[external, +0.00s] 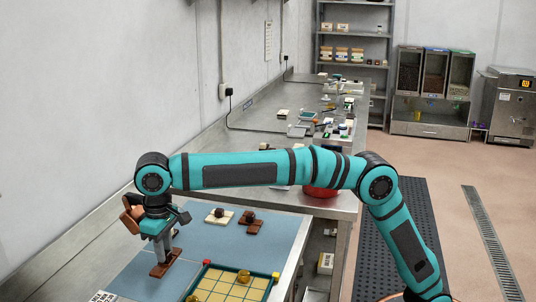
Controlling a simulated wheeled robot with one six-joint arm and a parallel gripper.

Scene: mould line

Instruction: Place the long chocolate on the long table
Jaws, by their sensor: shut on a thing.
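My gripper (165,253) points straight down at the lower left, over the blue mat (205,254). It is shut on a long, flat brown bar, which looks like the long chocolate (155,272). The bar sticks out on both sides of the fingertips. It is at or just above the mat; I cannot tell whether it touches. A long steel table (262,118) runs along the left wall into the background.
A cream piece with a dark lump on it (219,216) and brown pieces (252,223) lie on the mat. A yellow gridded tray (230,284) with gold items is at the front. A red bowl (320,192) stands behind my arm. Small goods crowd the far table.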

